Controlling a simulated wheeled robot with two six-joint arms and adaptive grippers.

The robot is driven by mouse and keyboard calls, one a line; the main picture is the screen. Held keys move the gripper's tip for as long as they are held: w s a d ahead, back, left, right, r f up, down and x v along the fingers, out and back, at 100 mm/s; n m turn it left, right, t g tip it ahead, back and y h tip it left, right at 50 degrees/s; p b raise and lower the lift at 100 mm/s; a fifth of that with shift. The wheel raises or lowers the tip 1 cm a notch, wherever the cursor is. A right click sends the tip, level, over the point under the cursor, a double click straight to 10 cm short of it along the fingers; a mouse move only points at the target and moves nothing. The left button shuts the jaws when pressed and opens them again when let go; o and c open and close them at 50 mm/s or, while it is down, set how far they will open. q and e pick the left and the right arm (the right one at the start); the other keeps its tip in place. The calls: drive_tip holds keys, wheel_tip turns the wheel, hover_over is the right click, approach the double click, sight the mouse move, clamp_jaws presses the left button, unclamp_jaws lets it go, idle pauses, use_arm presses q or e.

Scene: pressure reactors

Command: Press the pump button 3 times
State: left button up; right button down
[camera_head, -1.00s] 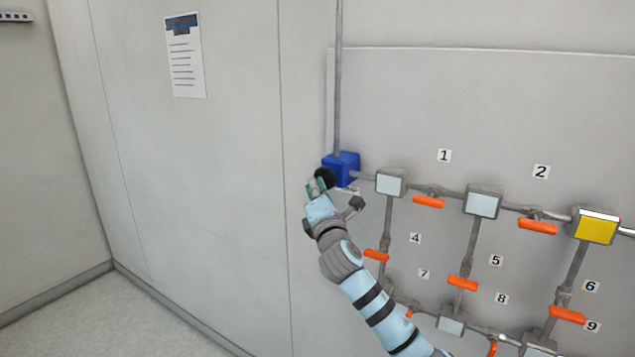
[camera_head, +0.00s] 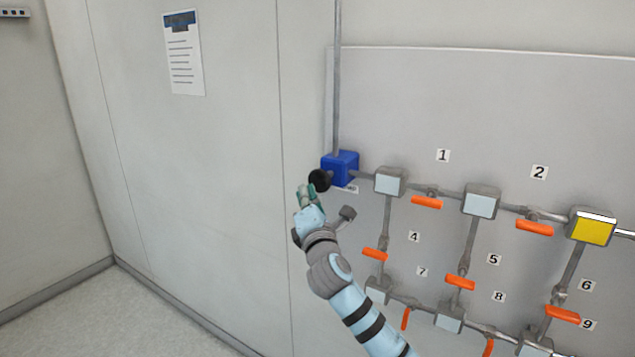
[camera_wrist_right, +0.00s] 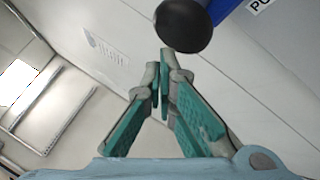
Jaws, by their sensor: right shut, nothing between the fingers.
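The pump is a blue box (camera_head: 342,167) on the wall panel, at the foot of a vertical grey pipe. Its round black button (camera_head: 319,181) sticks out toward the lower left. In the right wrist view the button (camera_wrist_right: 184,26) is at the top, with part of the blue box (camera_wrist_right: 222,8) beside it. My right gripper (camera_head: 303,190) is shut and empty, with its fingertips close to the button. In the right wrist view the fingertips (camera_wrist_right: 167,62) are just below the button; I cannot tell whether they touch it. My left gripper is not in view.
Right of the pump, the panel holds grey pipes with orange valve handles (camera_head: 426,202), light square boxes (camera_head: 481,201) and a yellow-faced box (camera_head: 591,227). A paper notice (camera_head: 184,54) hangs on the left wall. The space left of the pump is free.

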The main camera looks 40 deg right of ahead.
drive_tip(key=a+p, duration=0.1)
drive_tip(key=a, duration=0.1)
drive_tip(key=s+a, duration=0.1)
drive_tip(key=a, duration=0.1)
drive_tip(key=shift+s+a+p, duration=0.15)
drive_tip(key=shift+p, duration=0.25)
idle(1.5)
wheel_tip(320, 180, down, 33)
drive_tip(key=s+a+m+g+y, duration=0.2)
drive_tip(key=m+g+y, duration=0.3)
drive_tip(key=g, duration=0.1)
drive_tip(key=s+a+f+m+g+y, duration=0.1)
drive_tip(key=s+a+f+m+g, duration=0.1)
drive_tip(key=s+f, duration=0.6)
drive_tip(key=s+a+f+m+g+y, duration=0.1)
drive_tip(key=s+f+m+g, duration=0.1)
drive_tip(key=s+f, duration=0.65)
drive_tip(key=s+a+f+m+g, duration=0.2)
drive_tip(key=s+f, duration=0.4)
drive_tip(key=s, duration=0.4)
drive_tip(key=s+a+f+m+g+y, duration=0.1)
drive_tip(key=s+a+f+m+g, duration=0.1)
drive_tip(key=s+f, duration=0.4)
drive_tip(key=s+a+f+m+g+y, duration=0.1)
drive_tip(key=s+a+f+m, duration=0.3)
drive_tip(key=s, duration=1.1)
wheel_tip(320, 180, down, 2)
drive_tip(key=shift+s+f+m+g, duration=0.1)
drive_tip(key=shift+s+m+g, duration=0.05)
drive_tip(key=shift+m+g, duration=0.65)
